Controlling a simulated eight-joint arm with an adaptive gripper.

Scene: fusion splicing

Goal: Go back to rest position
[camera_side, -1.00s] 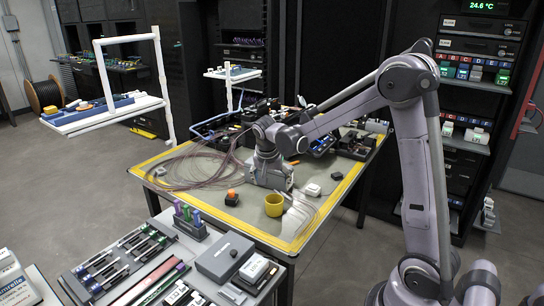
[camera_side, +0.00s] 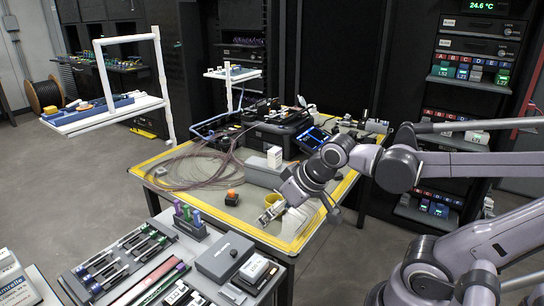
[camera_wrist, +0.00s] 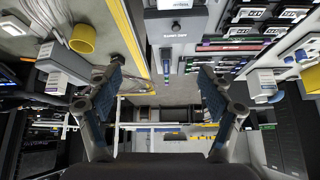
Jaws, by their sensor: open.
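My gripper (camera_side: 270,210) is over the near edge of the yellow-edged worktable (camera_side: 163,201) in the side view, apart from the objects there. In the wrist view my gripper (camera_wrist: 160,85) has its two fingers spread wide, with nothing between them. A yellow cup (camera_side: 306,208) is partly hidden by my wrist in the side view. It also shows at the upper left of the wrist view (camera_wrist: 83,39). A grey box (camera_side: 262,176) with a small white box (camera_side: 274,156) on it stands behind my wrist.
An orange item (camera_side: 231,197) sits on the table left of my gripper. Loose cable coils (camera_side: 190,170) lie farther left. A black splicing device with a lit screen (camera_side: 312,137) stands at the back. A front bench holds a grey case (camera_side: 225,256) and tools.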

